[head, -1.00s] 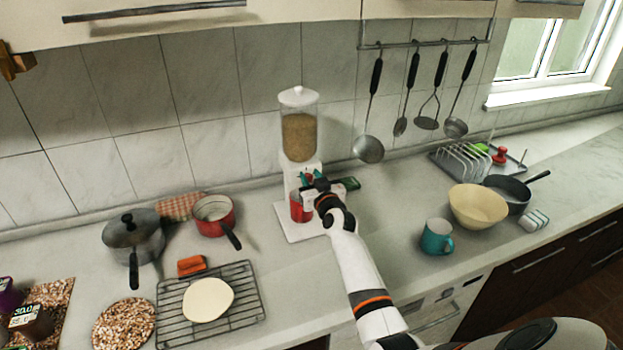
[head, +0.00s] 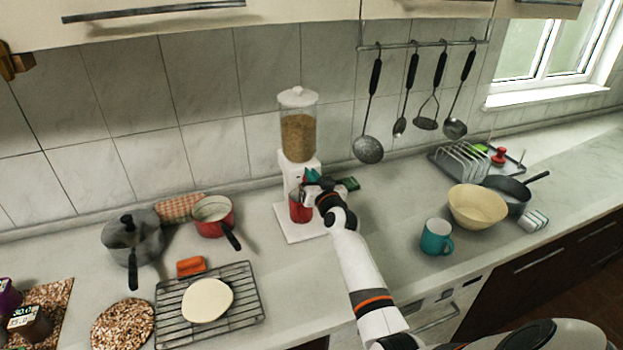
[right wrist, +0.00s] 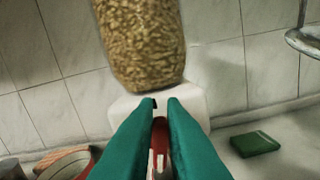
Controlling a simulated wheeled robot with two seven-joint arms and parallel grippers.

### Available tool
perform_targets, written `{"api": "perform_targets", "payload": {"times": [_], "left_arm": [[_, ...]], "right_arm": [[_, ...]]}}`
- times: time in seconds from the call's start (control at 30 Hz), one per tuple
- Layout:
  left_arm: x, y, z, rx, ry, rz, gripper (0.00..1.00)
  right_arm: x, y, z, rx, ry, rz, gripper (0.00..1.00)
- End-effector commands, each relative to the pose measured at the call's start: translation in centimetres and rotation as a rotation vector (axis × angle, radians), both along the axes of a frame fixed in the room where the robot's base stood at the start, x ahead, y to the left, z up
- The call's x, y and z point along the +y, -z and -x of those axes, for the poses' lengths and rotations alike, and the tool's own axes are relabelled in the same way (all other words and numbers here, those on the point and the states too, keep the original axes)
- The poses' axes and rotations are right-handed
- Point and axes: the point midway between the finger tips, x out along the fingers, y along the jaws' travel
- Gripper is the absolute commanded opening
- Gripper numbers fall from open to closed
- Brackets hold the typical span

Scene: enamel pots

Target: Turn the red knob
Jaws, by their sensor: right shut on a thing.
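A dispenser with a white body (head: 289,170) and a clear hopper (head: 299,136) of grain stands against the tiled wall. My right gripper (head: 308,178) reaches its front, below the hopper. In the right wrist view its green fingers (right wrist: 161,104) are closed on the red knob (right wrist: 159,124), which shows as a narrow red strip between them. The fingers hide most of the knob, and I cannot make it out clearly in the head view. A red cup (head: 297,209) stands under the dispenser's front, partly behind the gripper. My left gripper is not in view.
A dark green block (head: 349,184) lies close to the right of my gripper. A red saucepan (head: 212,228) and grey pot (head: 124,238) stand left. A teal mug (head: 436,238) and cream bowl (head: 477,206) stand right. Utensils hang above. The counter between gripper and mug is clear.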

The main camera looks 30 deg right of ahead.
Motion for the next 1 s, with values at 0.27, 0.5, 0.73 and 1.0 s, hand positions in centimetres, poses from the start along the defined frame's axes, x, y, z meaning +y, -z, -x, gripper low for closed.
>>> {"api": "perform_targets", "payload": {"times": [0.27, 0.5, 0.73, 1.0], "left_arm": [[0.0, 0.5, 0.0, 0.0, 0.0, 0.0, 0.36], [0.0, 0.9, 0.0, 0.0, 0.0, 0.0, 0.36], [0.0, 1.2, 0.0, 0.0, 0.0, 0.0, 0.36], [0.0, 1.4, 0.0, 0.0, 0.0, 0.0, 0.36]], "right_arm": [[-0.1, 1.5, 0.2, -0.036, -0.008, -0.259, 0.0], [-0.2, 1.9, 0.3, -0.088, -0.009, -0.484, 0.0], [-0.4, 2.2, 0.3, -0.139, -0.01, -0.698, 0.0], [-0.5, 2.5, 0.3, -0.198, -0.011, -0.942, 0.0]]}}
